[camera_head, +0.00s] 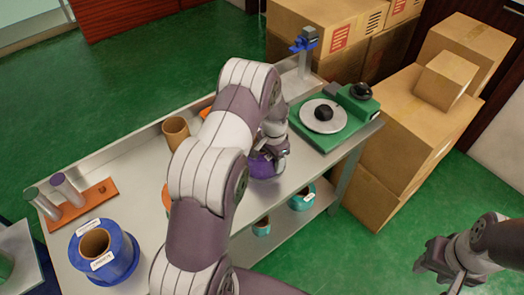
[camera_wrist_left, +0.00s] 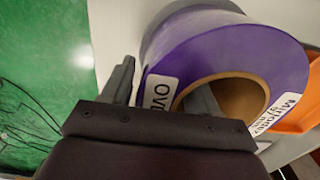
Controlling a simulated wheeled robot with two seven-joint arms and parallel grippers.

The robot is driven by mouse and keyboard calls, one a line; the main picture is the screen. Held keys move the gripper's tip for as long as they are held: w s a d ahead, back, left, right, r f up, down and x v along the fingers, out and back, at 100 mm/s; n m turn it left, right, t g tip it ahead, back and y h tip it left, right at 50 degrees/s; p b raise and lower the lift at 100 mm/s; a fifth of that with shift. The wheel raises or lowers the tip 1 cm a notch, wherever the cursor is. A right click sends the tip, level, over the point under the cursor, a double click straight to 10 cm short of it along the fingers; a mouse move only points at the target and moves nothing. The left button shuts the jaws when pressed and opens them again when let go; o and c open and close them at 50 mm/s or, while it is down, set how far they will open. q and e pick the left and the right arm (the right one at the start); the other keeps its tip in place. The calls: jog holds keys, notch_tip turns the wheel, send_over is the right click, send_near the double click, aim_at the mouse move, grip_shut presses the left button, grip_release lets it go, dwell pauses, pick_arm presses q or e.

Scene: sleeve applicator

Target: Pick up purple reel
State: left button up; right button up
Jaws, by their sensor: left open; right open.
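The purple reel (camera_head: 262,167) stands on the grey workbench, partly hidden by my left arm in the head view. In the left wrist view the purple reel (camera_wrist_left: 225,45) fills the upper middle, with a brown hollow core and white labels. My left gripper (camera_head: 272,150) is at the reel, and its fingertips are mostly hidden in the head view. In the wrist view my left gripper (camera_wrist_left: 160,95) is open, with one finger outside the reel and the other at the core opening. I cannot tell whether they touch it. My right gripper (camera_head: 440,268) is open and empty over the green floor.
A blue reel (camera_head: 122,262) and an orange peg stand (camera_head: 85,205) are at the bench's left. A brown roll (camera_head: 176,131) stands at the back edge. A green machine (camera_head: 345,120) is at the right end. Teal reels (camera_head: 303,198) sit on the lower shelf. Cardboard boxes (camera_head: 400,120) stand beyond.

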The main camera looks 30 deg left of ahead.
pick_arm(q)
grip_shut()
jog(key=shift+r, duration=0.1)
dwell(1.2)
jog(key=shift+w, duration=0.2)
